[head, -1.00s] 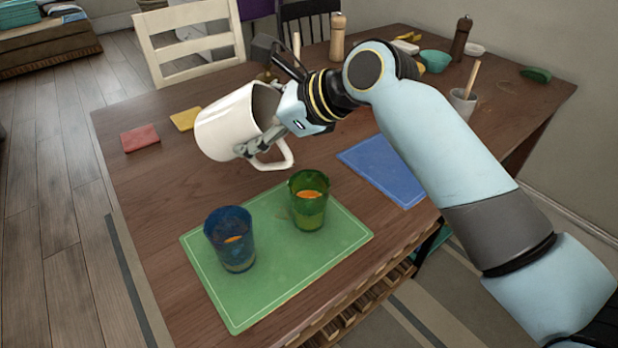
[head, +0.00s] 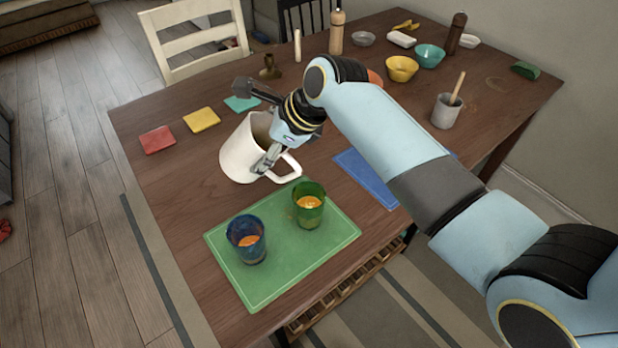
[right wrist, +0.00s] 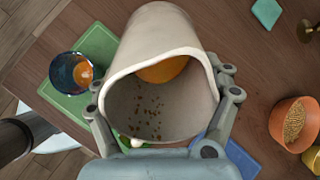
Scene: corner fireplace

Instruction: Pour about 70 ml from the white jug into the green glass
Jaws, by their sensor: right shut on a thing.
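The white jug (head: 238,158) is in the head view behind the glasses, tilted a little; I cannot tell whether its base touches the table. My right gripper (head: 268,160) is shut on it on the handle side. In the right wrist view the jug (right wrist: 165,35) shows orange liquid inside and specks on its inner wall. The green glass (head: 309,208) stands upright on the green mat (head: 285,268) with orange content in it, in front and to the right of the jug. The wrist view does not show this glass clearly. My left gripper is out of view.
A blue glass (head: 246,243) with orange content stands on the mat, left of the green glass. A blue mat (head: 365,178) lies to the right. Red (head: 157,139), yellow (head: 201,119) and teal (head: 241,103) coasters lie left of the jug. Bowls (head: 401,69) and mills (head: 336,33) stand at the back.

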